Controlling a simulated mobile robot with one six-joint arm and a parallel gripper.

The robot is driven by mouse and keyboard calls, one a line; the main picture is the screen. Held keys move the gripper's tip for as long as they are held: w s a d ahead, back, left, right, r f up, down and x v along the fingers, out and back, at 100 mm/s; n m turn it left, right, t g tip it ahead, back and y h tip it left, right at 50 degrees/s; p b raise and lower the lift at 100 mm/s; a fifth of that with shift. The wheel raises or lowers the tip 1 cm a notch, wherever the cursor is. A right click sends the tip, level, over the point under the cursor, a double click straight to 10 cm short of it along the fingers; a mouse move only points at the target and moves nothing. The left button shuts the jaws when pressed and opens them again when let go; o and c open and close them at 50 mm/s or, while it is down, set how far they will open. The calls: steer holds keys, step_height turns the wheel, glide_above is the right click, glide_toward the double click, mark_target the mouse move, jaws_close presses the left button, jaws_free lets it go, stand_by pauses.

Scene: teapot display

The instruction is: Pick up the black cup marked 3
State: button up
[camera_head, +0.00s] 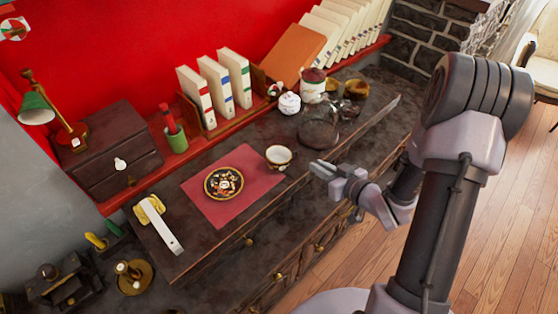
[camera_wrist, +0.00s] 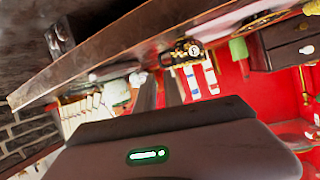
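A cup (camera_head: 279,157) with a pale inside and dark rim stands upright on the right end of the pink mat (camera_head: 207,200) in the head view. The wrist view shows its black outer side with gold trim and a round white mark (camera_wrist: 182,52); the number is too small to read. My gripper (camera_head: 322,170) is to the right of the cup and apart from it, near the dresser's front edge. It also shows in the wrist view (camera_wrist: 159,88), with a gap between its fingers and nothing held.
A dark patterned plate (camera_head: 224,183) lies on the mat left of the cup. A green holder (camera_head: 177,140) and upright books (camera_head: 216,90) are behind. The dresser front (camera_head: 250,240) drops away.

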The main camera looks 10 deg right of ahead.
mark_target(297, 155)
steer(key=b+x, duration=0.3)
steer(key=x, duration=0.8)
steer(key=shift+a+f, duration=0.15)
steer(key=shift+w, duration=0.15)
jaws_close()
stand_by(0.9)
